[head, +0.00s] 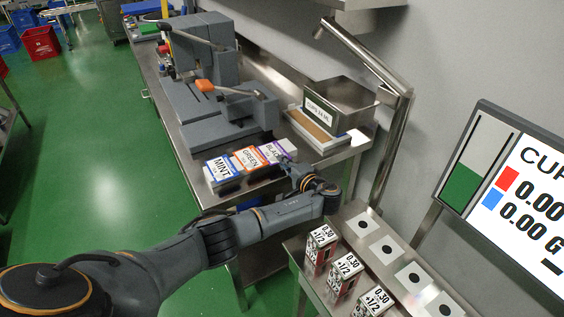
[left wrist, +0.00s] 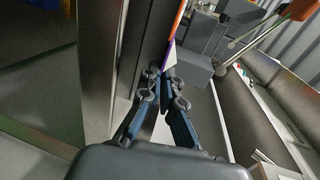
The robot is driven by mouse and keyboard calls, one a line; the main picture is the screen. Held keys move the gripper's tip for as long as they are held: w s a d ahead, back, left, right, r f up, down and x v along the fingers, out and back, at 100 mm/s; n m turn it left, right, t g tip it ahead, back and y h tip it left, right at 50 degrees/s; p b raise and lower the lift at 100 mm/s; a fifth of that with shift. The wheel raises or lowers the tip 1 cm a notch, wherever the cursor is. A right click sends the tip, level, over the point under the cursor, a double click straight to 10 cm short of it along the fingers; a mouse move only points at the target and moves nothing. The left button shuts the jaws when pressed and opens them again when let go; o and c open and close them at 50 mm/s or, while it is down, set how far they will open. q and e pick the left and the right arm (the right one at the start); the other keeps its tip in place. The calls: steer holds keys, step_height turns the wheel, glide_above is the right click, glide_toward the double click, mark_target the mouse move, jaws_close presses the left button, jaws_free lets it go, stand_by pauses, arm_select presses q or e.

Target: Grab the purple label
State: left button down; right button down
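The purple label (head: 272,150), marked "BLACK", is at the right end of a row of label stacks on the steel bench. My left gripper (head: 287,168) is at its near right edge. In the left wrist view the label shows almost edge-on as a white and purple strip (left wrist: 170,46), just beyond the tips of my left gripper (left wrist: 164,80). The fingertips are close together. I cannot tell whether they are apart from the strip or pinch it. My right gripper is not in view.
The orange "GREEN" label (head: 248,159) and blue "MINT" label (head: 222,169) stand left of it. A grey machine (head: 215,100) is behind. A tray with a sign (head: 318,128) is at right. Several cartons (head: 343,272) stand on the nearer bench, and a screen (head: 520,190) is at far right.

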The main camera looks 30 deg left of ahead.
arm_select(q)
steer(key=shift+s+f, duration=0.1)
steer(key=shift+f, duration=0.05)
step_height(320, 180, up, 3)
steer(key=shift+f+p, duration=0.15)
steer(key=shift+p, duration=1.1)
steer(key=shift+f, duration=0.1)
steer(key=shift+s+d+r+p, duration=0.15)
steer(key=shift+d+r+p, duration=0.15)
steer(key=shift+d+p, duration=0.1)
steer(key=r+p+v, duration=0.1)
steer(key=p+v, duration=0.6)
steer(key=v, duration=0.6)
steer(key=shift+d+r, duration=0.15)
steer(key=shift+r, duration=0.35)
